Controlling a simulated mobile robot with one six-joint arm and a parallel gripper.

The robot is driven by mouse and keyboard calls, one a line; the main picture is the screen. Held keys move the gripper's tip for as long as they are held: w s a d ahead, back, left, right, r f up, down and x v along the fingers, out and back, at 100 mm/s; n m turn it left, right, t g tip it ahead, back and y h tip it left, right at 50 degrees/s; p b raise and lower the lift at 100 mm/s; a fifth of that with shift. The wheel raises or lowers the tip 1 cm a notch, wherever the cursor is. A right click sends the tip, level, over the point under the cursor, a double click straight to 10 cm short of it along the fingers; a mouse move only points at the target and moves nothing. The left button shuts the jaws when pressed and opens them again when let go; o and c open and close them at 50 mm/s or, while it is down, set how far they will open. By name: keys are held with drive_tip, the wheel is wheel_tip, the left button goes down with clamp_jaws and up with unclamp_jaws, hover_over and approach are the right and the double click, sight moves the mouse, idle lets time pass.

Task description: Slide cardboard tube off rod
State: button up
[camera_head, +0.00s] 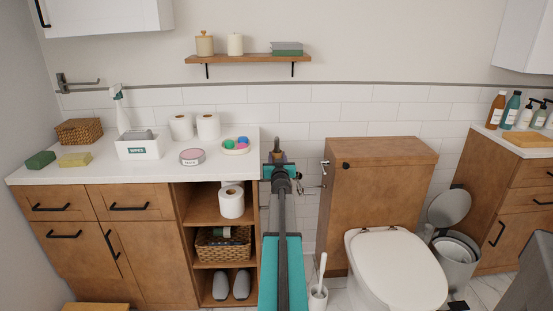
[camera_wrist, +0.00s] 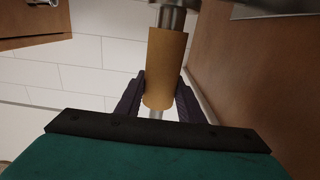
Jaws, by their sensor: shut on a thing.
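The brown cardboard tube (camera_wrist: 166,60) sits around a shiny metal rod (camera_wrist: 173,18) in the wrist view. The rod shows above the tube, and a thin piece of it shows just below the tube's end. My gripper (camera_wrist: 160,92) is shut on the tube near its lower end, with one dark finger on each side. In the head view my gripper (camera_head: 279,158) is at the tiled wall, between the counter and the wooden toilet cistern box; my arm hides most of the tube and rod there.
The wooden cistern box (camera_head: 380,155) stands close on the right. The counter (camera_head: 80,172) with open shelves (camera_head: 205,210) stands close on the left. A white toilet (camera_head: 390,265) and a toilet brush (camera_head: 318,290) are in front. A wall shelf (camera_head: 248,58) hangs above.

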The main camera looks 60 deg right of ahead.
wheel_tip(320, 180, up, 20)
drive_tip(key=p, duration=2)
idle(1.2)
drive_tip(key=shift+f, duration=0.1)
drive_tip(key=shift+p, duration=0.3)
